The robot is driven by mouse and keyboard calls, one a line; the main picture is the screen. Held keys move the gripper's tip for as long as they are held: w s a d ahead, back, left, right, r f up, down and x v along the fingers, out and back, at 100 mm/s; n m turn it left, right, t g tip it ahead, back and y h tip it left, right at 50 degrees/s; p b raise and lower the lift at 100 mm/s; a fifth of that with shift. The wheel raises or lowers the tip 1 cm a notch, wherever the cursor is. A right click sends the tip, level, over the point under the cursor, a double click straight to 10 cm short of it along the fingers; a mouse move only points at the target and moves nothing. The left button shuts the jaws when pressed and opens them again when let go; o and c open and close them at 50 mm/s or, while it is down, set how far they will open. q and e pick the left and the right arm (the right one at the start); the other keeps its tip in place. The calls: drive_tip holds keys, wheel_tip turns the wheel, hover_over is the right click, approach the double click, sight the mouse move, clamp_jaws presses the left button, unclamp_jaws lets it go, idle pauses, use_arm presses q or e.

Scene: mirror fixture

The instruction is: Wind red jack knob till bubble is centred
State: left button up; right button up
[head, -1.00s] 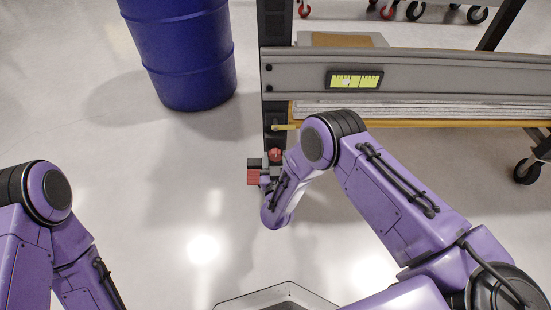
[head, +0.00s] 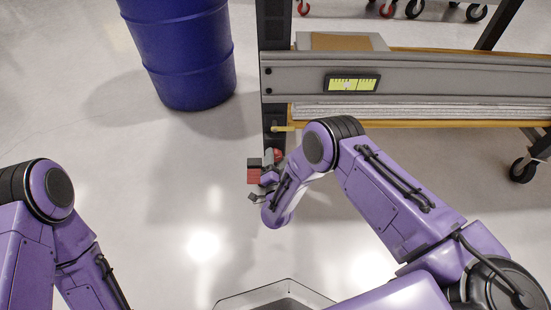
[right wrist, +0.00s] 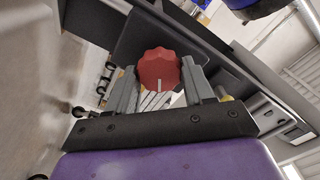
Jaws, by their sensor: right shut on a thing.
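The red lobed jack knob (right wrist: 159,68) sits between the two grey fingers of my right gripper (right wrist: 160,88), which is shut on it. In the head view the red knob (head: 278,154) shows partly at the lower end of the dark post, with my right gripper (head: 268,175) just below it. The yellow-green level vial (head: 352,83) is on the grey beam (head: 450,78). Its pale bubble is near the middle marks, but too small to place exactly. My left arm is at the lower left; its gripper is out of view.
A blue drum (head: 182,50) stands at the upper left. A dark post (head: 273,30) carries the beam's left end, and a yellow pin (head: 284,129) sticks out above the knob. Caster wheels show behind and at the right. The floor at left is clear.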

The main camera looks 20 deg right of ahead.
drive_tip(key=m, duration=0.6)
drive_tip(key=shift+a+f, duration=0.1)
drive_tip(key=m, duration=0.6)
drive_tip(key=shift+s+m, duration=0.1)
drive_tip(key=shift+m, duration=0.3)
drive_tip(key=o, duration=1)
drive_tip(key=shift+o, duration=0.2)
drive_tip(key=p+v, duration=0.3)
drive_tip(key=v, duration=0.7)
drive_tip(key=shift+s+p, duration=0.25)
drive_tip(key=shift+p, duration=0.05)
